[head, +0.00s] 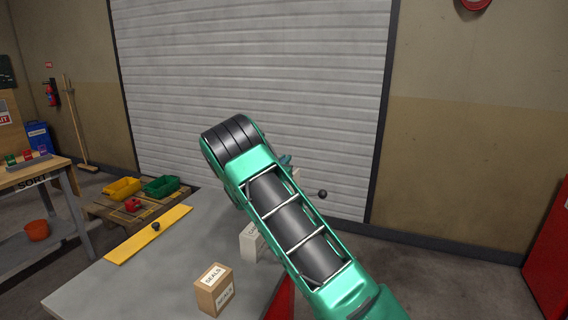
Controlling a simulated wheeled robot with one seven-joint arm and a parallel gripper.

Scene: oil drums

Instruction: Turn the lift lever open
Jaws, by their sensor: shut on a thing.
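A black ball knob (322,194) shows just right of my green arm, in front of the shutter's lower right part. It looks like the end of a lever, but most of what it joins is hidden behind my arm. A small teal piece and a pale part show beside the arm, just above and left of the knob; I cannot tell what they are. My gripper and its fingertips are hidden behind my arm, so I cannot see what they touch.
A grey table holds a brown SEALS box (213,290), a white box (252,242) partly behind my arm, and a yellow board (148,236) with a black knob. Green (161,186) and yellow (122,189) bins sit on a pallet behind. A red cabinet (550,255) stands right.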

